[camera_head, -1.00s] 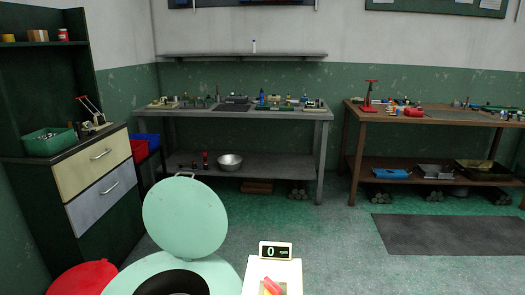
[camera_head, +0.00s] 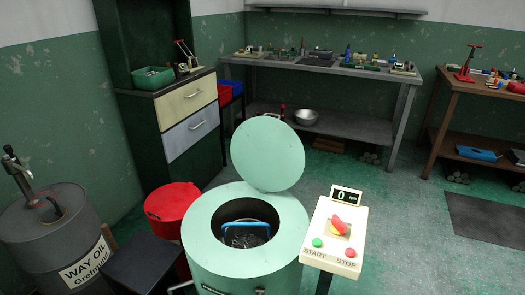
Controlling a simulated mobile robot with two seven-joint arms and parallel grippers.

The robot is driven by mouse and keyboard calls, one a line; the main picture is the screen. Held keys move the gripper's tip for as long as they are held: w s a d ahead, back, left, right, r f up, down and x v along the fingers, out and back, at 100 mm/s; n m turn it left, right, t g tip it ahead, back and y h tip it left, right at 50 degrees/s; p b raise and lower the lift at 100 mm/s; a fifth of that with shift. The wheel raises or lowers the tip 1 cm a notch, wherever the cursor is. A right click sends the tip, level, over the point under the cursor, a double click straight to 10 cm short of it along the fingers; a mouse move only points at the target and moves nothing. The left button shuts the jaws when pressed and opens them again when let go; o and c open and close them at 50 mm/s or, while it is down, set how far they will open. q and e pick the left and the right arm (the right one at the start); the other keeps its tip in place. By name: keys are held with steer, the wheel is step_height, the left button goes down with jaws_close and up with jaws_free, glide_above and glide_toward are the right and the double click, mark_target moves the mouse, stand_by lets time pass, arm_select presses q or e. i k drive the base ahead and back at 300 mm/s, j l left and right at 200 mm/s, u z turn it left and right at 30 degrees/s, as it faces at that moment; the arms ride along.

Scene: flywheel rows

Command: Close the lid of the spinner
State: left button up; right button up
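The spinner (camera_head: 203,235) is a mint-green drum in the lower middle of the head view. Its round lid (camera_head: 267,154) stands open, upright at the back rim. A small handle shows at the lid's top edge. The drum's opening is dark, and a basket with a blue handle (camera_head: 246,226) sits inside it with dark contents. A control panel (camera_head: 335,238) stands right of the drum, with a green START button, a red STOP button, a red and yellow switch and a display reading 0. Neither of my grippers is in view.
A red bin (camera_head: 172,207) stands left of the spinner, close to it. A grey WAY OIL barrel (camera_head: 60,235) with a pump is at the far left. A dark cabinet and workbenches (camera_head: 345,73) line the back.

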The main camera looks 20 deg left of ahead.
mark_target(267, 153)
steer(key=k+z, duration=0.4)
steer(key=z, duration=0.15)
steer(key=i+l+z, duration=0.35)
steer(key=i+z, duration=0.2)
steer(key=i+l, duration=0.15)
steer(key=i, duration=0.4)
steer(key=i+l+u, duration=0.1)
steer(key=i, duration=0.45)
steer(key=i+u, duration=0.3)
steer(key=i, duration=0.2)
steer(key=i+l+u, duration=0.2)
steer(key=i+u, duration=0.15)
steer(key=i, duration=0.15)
steer(key=i+u, duration=0.2)
steer(key=i, duration=0.95)
steer(key=i+u, duration=0.25)
steer(key=u, duration=0.15)
steer(key=i+l+u, duration=0.2)
steer(key=u, duration=0.2)
steer(key=i+u, duration=0.1)
steer(key=u, duration=2.45)
